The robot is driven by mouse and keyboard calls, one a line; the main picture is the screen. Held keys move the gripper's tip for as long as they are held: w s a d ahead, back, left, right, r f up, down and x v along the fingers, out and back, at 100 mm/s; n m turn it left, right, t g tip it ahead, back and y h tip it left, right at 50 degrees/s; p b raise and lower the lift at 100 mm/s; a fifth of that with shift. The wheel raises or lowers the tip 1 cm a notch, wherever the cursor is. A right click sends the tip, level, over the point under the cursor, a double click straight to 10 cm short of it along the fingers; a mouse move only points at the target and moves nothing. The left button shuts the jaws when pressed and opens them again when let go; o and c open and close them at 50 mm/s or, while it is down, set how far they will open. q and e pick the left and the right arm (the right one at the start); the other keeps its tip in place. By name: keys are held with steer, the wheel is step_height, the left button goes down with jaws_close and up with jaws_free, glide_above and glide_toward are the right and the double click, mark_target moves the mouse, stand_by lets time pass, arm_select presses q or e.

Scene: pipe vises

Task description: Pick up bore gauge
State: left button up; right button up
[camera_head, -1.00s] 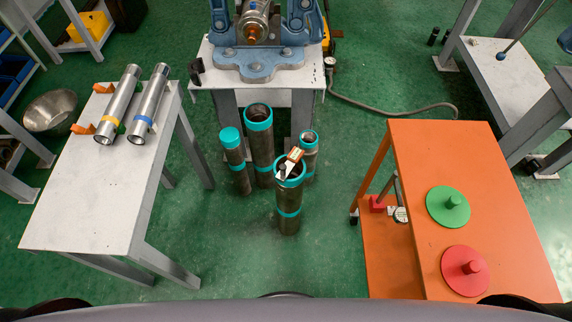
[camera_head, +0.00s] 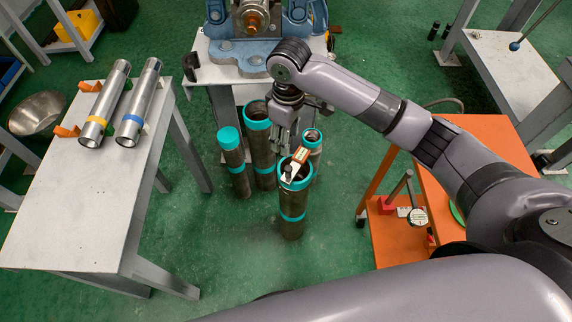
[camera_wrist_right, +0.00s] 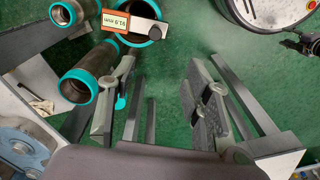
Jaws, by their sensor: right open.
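The bore gauge appears to be the small tool with an orange-framed display (camera_head: 302,157) and pale plate on the mouth of the front pipe (camera_head: 292,203). In the right wrist view its display (camera_wrist_right: 116,20) reads 91.9 mm, seen upside down, and a dark knob stands on the plate. How far it reaches into the pipe is hidden. My right gripper (camera_head: 284,130) points down just behind and left of it, among the pipes. In the right wrist view the gripper (camera_wrist_right: 160,105) has its fingers wide apart and empty, with the gauge beyond the left finger. My left gripper is not in view.
Other teal-collared pipes (camera_head: 234,163) stand close around the gripper. A blue pipe vise (camera_head: 236,50) is behind. A white table (camera_head: 85,215) with two steel tubes is left. A dial instrument (camera_head: 418,217) is on the orange stand at right. Floor in front is clear.

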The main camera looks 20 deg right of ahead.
glide_toward(288, 168)
steer(key=f, duration=0.5)
steer(key=shift+s+a+f, duration=0.1)
steer(key=shift+s+a, duration=0.05)
steer(key=shift+s, duration=0.15)
steer(key=shift+w+d+f+b, duration=0.1)
steer(key=shift+w+f+b, duration=0.1)
steer(key=shift+f, duration=1.25)
steer(key=shift+w+d+f+b, duration=0.1)
steer(key=shift+w+f+b, duration=0.1)
steer(key=shift+f, duration=1.25)
steer(key=shift+s, duration=0.1)
steer(key=shift+c, duration=0.2)
jaws_close()
